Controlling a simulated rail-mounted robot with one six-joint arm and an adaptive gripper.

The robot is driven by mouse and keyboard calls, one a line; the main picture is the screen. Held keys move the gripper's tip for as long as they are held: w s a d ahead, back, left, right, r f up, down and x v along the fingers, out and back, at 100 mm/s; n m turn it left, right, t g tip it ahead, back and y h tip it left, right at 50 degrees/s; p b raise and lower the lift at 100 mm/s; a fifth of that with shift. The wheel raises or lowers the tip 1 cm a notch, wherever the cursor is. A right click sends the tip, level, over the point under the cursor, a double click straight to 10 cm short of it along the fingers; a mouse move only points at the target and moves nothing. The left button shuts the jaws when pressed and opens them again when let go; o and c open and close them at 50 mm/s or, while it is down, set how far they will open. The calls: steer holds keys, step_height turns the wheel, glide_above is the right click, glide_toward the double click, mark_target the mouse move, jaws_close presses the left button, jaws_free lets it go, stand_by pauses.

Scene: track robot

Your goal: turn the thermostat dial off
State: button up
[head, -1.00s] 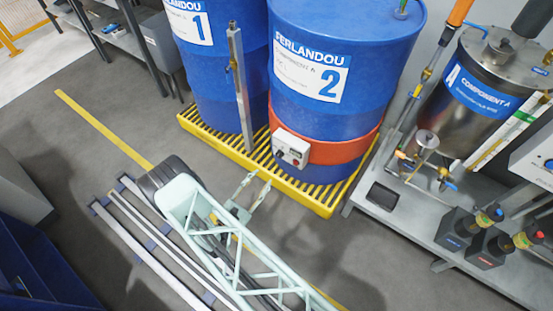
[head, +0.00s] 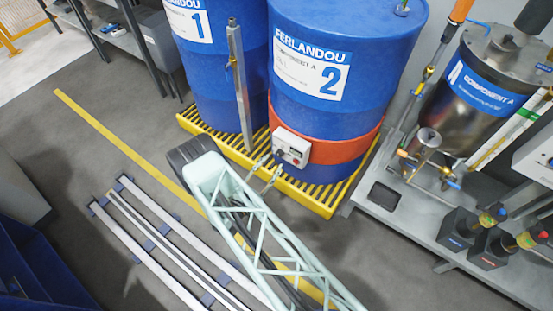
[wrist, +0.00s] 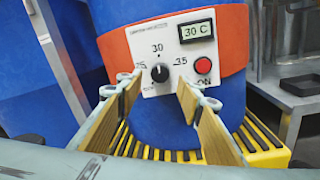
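The thermostat box (head: 291,147) is a white panel on the orange heater band (head: 338,150) around the blue drum labelled 2. In the wrist view its black dial (wrist: 160,73) points up near the 30 mark, with 25 to its left and 35 to its right. The display (wrist: 197,31) reads 30 C, and a red button (wrist: 203,65) sits above the word ON. My gripper (wrist: 156,92) is open, its two fingers on either side of the dial and apart from it. In the head view my gripper (head: 265,168) is just in front of the box.
The drum stands on a yellow slatted pallet (head: 325,207). A grey metal post (head: 240,90) rises left of the box. A steel tank (head: 470,110) on a grey bench stands to the right. White floor rails (head: 165,255) lie at the lower left.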

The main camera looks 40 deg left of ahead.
mark_target(278, 156)
steer(key=shift+w+a+b, duration=0.2)
steer(key=shift+w+b, duration=0.25)
steer(key=shift+w, duration=1.9)
steer(key=c, duration=0.8)
